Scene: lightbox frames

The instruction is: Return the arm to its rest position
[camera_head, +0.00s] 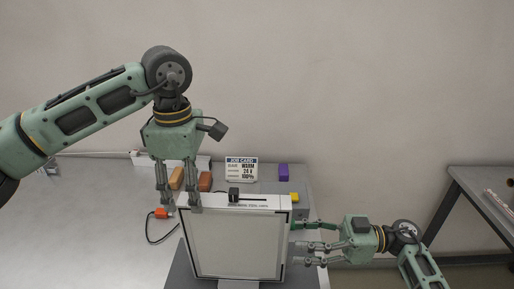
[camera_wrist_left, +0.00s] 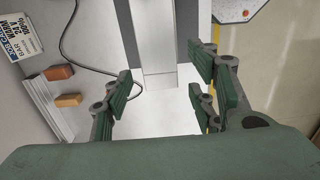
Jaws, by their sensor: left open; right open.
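My left gripper (camera_head: 178,190) hangs pointing down over the left top part of the lightbox (camera_head: 236,245), open and with nothing between its fingers. In the left wrist view its fingers (camera_wrist_left: 165,95) are spread wide, with part of a grey and white surface below them. The lightbox stands upright with a pale panel and a slider knob (camera_head: 234,194) on its top edge. My right gripper (camera_head: 312,243) is open and lies sideways at the lightbox's right edge. I cannot tell whether it touches the box.
A job card (camera_head: 241,169) stands at the back of the table, with an orange block (camera_head: 177,178), a red-brown block (camera_head: 205,181) and a purple block (camera_head: 283,172) nearby. An orange plug with a cable (camera_head: 161,213) lies at left. A second table (camera_head: 480,180) is at far right.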

